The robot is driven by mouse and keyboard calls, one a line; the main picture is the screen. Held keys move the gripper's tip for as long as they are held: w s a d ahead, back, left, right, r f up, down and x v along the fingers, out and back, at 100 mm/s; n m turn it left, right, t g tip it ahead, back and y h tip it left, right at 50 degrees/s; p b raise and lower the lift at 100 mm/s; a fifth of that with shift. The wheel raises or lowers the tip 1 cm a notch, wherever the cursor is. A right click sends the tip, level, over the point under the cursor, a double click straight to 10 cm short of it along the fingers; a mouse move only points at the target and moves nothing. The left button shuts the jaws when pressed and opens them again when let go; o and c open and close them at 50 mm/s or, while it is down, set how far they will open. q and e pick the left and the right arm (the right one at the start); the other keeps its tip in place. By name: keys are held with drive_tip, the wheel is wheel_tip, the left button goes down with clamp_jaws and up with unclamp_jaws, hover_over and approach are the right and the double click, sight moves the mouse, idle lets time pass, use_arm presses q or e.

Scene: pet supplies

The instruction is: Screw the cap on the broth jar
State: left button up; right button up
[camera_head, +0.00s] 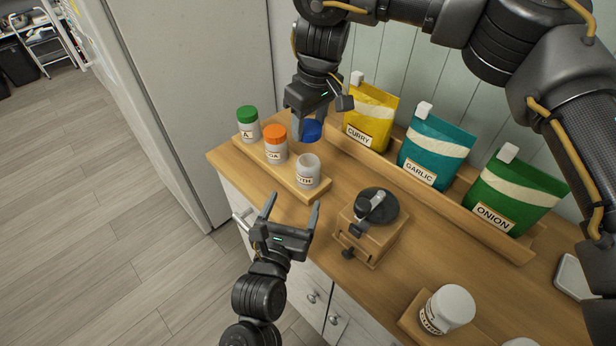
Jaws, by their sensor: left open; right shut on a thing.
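The broth jar (307,172) is a small translucent jar with a pale, uncapped top and a label ending in "TH". It stands upright at the near right end of a low wooden rack. A blue cap (313,131) is in my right gripper (310,126), which is shut on it. The cap is held behind and above the jar, apart from it. My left gripper (291,208) is open and empty, in front of the rack near the counter's front edge, with its fingers pointing toward the jar.
The rack (318,192) also holds an orange-capped jar (275,144) and a green-capped jar (248,125). A wooden grinder (371,225) stands to the right. Curry (369,117), garlic (433,151) and onion (510,193) pouches line the back. A white-lidded jar (446,309) is at front right.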

sight(305, 175)
use_arm(q)
drive_tip(key=shift+s+r, duration=0.1)
drive_tip(key=shift+s, duration=0.1)
use_arm(e)
drive_tip(key=shift+s+r, duration=0.15)
drive_tip(key=shift+s, duration=0.05)
use_arm(q)
drive_tip(key=shift+w+d, duration=0.1)
drive_tip(key=shift+w, duration=0.5)
use_arm(e)
drive_tip(key=shift+w, duration=0.15)
use_arm(q)
drive_tip(key=x, duration=1.1)
drive_tip(key=shift+c, duration=0.5)
drive_tip(key=c, duration=1.4)
use_arm(e)
drive_tip(key=shift+f, duration=2.6)
drive_tip(key=shift+f, duration=0.1)
drive_tip(key=shift+f, duration=0.75)
drive_tip(key=shift+f, duration=0.55)
